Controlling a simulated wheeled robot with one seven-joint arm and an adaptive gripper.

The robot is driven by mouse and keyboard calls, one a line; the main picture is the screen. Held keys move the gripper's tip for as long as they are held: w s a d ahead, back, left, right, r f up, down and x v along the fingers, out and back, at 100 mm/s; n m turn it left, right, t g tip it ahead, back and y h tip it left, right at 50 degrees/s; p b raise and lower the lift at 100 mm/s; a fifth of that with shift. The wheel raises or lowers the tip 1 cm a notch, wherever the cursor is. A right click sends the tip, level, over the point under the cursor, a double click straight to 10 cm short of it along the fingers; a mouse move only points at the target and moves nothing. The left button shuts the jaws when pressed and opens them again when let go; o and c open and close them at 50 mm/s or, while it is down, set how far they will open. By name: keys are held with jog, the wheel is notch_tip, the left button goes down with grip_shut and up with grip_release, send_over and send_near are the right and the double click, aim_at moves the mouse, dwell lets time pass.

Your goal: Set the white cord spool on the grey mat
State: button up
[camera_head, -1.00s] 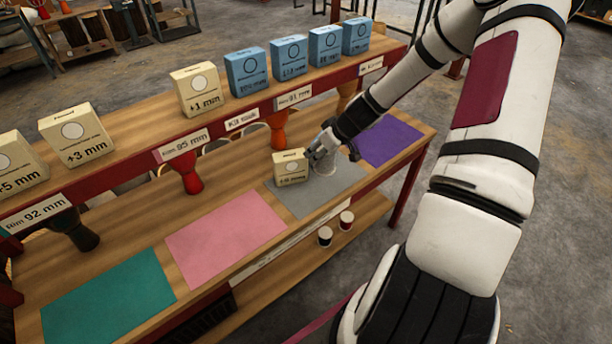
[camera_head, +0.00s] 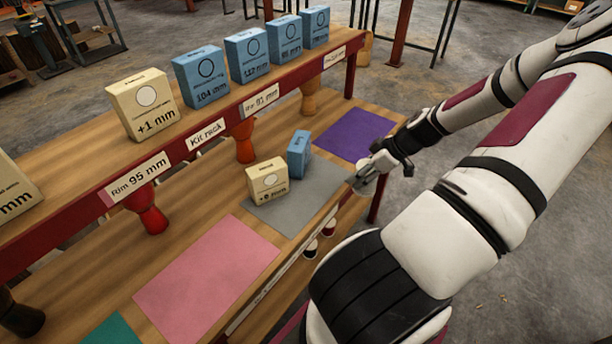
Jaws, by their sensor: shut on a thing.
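My gripper (camera_head: 366,178) is in the camera_head view, at the right front of the workbench, just past the right edge of the grey mat (camera_head: 318,190). It is shut on a small pale thing (camera_head: 362,187), apparently the white cord spool. The fingers partly hide the thing, and its outline is hard to make out. It shows at the bench's front edge in the picture; I cannot tell its height. A cream box (camera_head: 267,182) and a small blue box (camera_head: 299,154) stand on the mat's left and back parts. The mat's middle and front are bare.
A purple mat (camera_head: 355,134) lies behind and a pink mat (camera_head: 205,270) in front-left. A raised red-edged shelf (camera_head: 215,124) carries cream and blue boxes, with orange and red goblet drums (camera_head: 147,210) beneath. Two small spools (camera_head: 311,249) stand on the lower shelf.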

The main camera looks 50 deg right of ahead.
jog(key=w, duration=0.4)
jog(key=w+a+f, duration=0.1)
jog(key=w, duration=0.8)
jog(key=shift+w+a+f+b, duration=0.15)
jog(key=shift+w+a+b, duration=0.05)
jog(key=shift+a+b, duration=0.1)
jog(key=shift+w+f, duration=0.2)
jog(key=shift+f, duration=1.55)
jog(key=o, duration=1.3)
jog(key=shift+f, duration=0.1)
